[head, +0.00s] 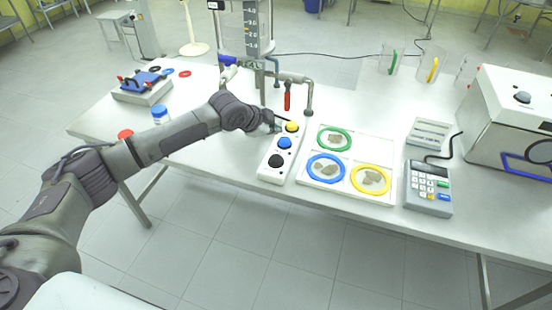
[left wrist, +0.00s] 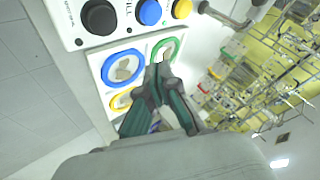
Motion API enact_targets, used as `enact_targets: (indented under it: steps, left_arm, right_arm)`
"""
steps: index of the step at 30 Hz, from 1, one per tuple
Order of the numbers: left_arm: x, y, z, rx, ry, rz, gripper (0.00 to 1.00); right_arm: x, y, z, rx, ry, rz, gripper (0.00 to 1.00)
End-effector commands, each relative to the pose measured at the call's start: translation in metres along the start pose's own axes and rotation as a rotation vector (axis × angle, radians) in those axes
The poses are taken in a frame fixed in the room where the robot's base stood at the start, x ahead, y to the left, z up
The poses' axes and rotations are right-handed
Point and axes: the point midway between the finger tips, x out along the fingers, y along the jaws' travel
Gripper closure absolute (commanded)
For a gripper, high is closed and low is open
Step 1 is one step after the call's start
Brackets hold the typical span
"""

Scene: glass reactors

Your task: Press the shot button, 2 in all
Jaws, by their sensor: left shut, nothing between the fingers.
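A white button box (head: 264,176) stands on the table with a yellow button (head: 292,126), a blue button (head: 284,143) and a black button (head: 276,161) in a row. In the left wrist view the black button (left wrist: 100,17), blue button (left wrist: 149,11) and yellow button (left wrist: 182,8) lie along the top. Lettering beside them is too small to read surely, so I cannot tell which is the shot button. My left gripper (head: 276,127) is just left of the yellow button; its shut, empty fingertips show in the left wrist view (left wrist: 160,64). Contact is not visible. My right gripper is not in view.
Right of the box lies a white tray (head: 346,192) with green, blue and yellow rings. A keypad device (head: 428,188) and a white machine (head: 505,120) stand further right. A dispenser column with a red-handled tap (head: 287,96) rises behind the box.

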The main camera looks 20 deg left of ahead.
Motion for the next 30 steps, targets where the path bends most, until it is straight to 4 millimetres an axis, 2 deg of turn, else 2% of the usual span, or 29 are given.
enact_targets:
  steps: [8, 17, 24, 30]
  left_arm:
    - [0.019, 0.014, 0.014, 0.000, -0.001, 0.000, 1.00]
    - [0.048, 0.035, 0.035, 0.000, 0.000, -0.001, 1.00]
    - [0.060, 0.044, 0.043, -0.001, 0.001, 0.001, 1.00]
    - [0.060, 0.044, 0.043, -0.001, 0.000, 0.000, 1.00]
  right_arm:
    - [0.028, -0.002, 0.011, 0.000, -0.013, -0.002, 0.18]
    - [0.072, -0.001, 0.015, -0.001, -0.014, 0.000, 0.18]
    - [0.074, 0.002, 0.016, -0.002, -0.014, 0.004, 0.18]
    - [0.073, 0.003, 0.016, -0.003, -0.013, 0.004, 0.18]
